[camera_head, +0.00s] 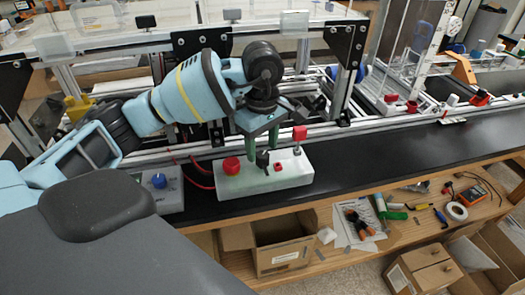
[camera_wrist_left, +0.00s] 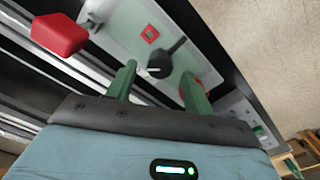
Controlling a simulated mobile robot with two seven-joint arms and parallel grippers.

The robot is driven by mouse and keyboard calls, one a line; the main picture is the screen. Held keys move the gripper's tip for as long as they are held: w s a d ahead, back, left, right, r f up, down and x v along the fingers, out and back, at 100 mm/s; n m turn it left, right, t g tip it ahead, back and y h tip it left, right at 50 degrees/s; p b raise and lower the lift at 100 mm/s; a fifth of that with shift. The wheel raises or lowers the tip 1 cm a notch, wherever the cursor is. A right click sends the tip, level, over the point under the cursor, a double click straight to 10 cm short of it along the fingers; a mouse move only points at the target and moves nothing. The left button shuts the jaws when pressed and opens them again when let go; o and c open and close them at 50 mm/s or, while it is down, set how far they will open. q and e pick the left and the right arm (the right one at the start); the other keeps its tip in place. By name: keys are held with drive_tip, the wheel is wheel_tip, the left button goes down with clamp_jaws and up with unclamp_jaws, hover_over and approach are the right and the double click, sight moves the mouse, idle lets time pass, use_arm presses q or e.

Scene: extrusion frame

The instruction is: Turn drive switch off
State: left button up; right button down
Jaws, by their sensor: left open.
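A white control box (camera_head: 240,185) sits on the black bench top. It carries a black lever switch (camera_head: 263,160), a red round button (camera_head: 231,165), a small red square (camera_head: 278,168) and a red block on a post (camera_head: 299,133). No readable label names the drive switch. My left gripper (camera_head: 262,144) points down over the box, its green fingers apart and empty. In the left wrist view the black lever switch (camera_wrist_left: 168,58) lies just beyond the gap between the fingers (camera_wrist_left: 158,82); contact cannot be told. A finger partly hides the red button. My right gripper is not in view.
A grey box with a blue knob (camera_head: 159,181) stands left of the white box. Aluminium rails (camera_head: 355,125) run behind it. The bench top to the right is clear (camera_head: 380,152). Tools and an open carton (camera_head: 283,250) lie on the wooden shelf below.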

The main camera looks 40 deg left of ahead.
sight(264, 163)
use_arm(q)
drive_tip(key=shift+f, duration=1.2)
drive_tip(key=c, duration=1)
